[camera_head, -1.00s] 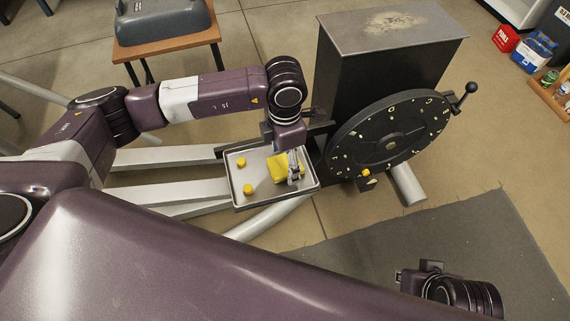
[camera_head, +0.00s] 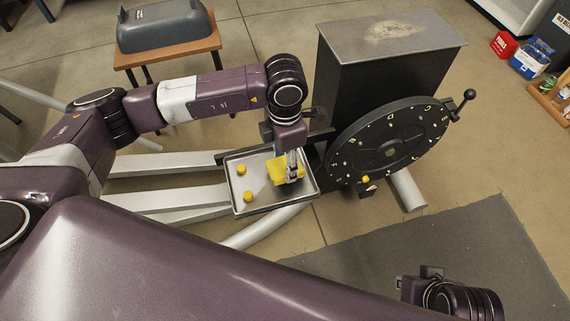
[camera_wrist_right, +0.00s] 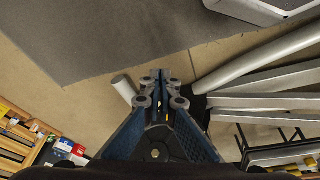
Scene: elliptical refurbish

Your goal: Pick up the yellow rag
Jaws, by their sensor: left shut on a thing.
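The yellow rag (camera_head: 276,171) lies bunched in the metal tray (camera_head: 240,207), toward its right side. My left gripper (camera_head: 292,175) points down into the tray and is shut on the rag's right part. The fingers hide some of the rag. The rag appears to be still in or just over the tray; I cannot tell whether it is lifted. My right gripper is far off at the lower right of the head view, mostly hidden. In the right wrist view my right gripper (camera_wrist_right: 160,84) has its fingers together, with nothing visible between them.
Two small yellow pieces (camera_head: 245,183) sit at the tray's left side. A black lettered wheel (camera_head: 392,143) with a crank and a tall dark metal box (camera_head: 385,65) stand right of the tray. A wooden table (camera_head: 168,54) is behind. A grey mat (camera_head: 460,240) covers floor at lower right.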

